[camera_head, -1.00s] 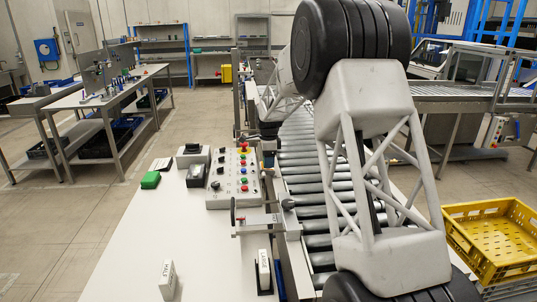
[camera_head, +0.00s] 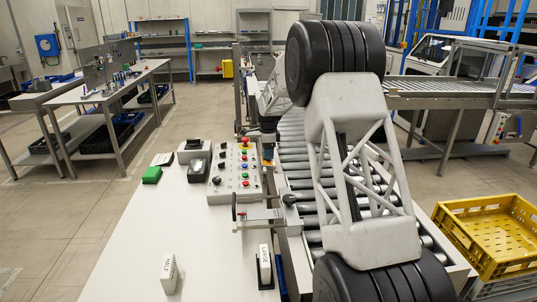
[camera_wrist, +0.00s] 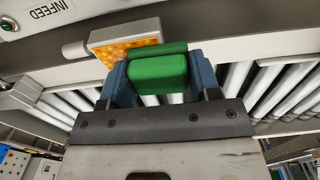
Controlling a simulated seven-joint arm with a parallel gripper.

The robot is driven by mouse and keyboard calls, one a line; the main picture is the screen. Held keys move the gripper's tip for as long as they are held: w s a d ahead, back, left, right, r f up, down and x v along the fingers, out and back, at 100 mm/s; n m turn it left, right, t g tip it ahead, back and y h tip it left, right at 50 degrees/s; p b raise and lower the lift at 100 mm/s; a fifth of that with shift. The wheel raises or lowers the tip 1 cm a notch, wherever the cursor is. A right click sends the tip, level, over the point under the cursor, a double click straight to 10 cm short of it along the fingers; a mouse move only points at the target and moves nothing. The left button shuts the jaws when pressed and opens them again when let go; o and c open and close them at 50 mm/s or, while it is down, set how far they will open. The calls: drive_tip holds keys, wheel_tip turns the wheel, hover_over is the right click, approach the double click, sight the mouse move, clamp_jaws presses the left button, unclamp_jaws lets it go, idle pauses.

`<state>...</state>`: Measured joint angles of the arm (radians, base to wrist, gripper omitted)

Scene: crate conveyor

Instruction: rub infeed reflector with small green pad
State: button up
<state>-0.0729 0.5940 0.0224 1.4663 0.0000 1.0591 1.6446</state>
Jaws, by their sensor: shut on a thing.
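In the wrist view, my gripper (camera_wrist: 160,83) is shut on a small green pad (camera_wrist: 158,74), held between its two blue fingers. The infeed reflector (camera_wrist: 127,49), an orange honeycomb face in a pale frame, is just beyond the pad and left of it. The pad's far edge overlaps the reflector's lower right part in this view; I cannot tell whether they touch. The fingers partly hide the reflector's lower side. In the head view, my gripper is too small and too hidden by my arm to make out clearly.
An INFEED label (camera_wrist: 47,8) sits up left of the reflector. A roller conveyor (camera_head: 298,165) runs alongside. A control box (camera_head: 234,172) with coloured buttons and another green block (camera_head: 152,175) stand on the white table (camera_head: 130,245). A yellow crate (camera_head: 491,235) is at right.

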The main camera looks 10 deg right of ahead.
sight(269, 164)
drive_tip(key=shift+w+f, duration=0.15)
drive_tip(key=shift+s, duration=0.95)
drive_tip(key=shift+s+f, duration=0.1)
drive_tip(key=shift+s, duration=1.25)
drive_tip(key=shift+c, duration=0.4)
drive_tip(key=shift+s, duration=0.35)
drive_tip(key=shift+s+r, duration=0.2)
drive_tip(key=shift+s, duration=0.5)
wheel_tip(269, 164, up, 8)
drive_tip(key=shift+w+f, duration=0.1)
drive_tip(key=shift+f, duration=0.15)
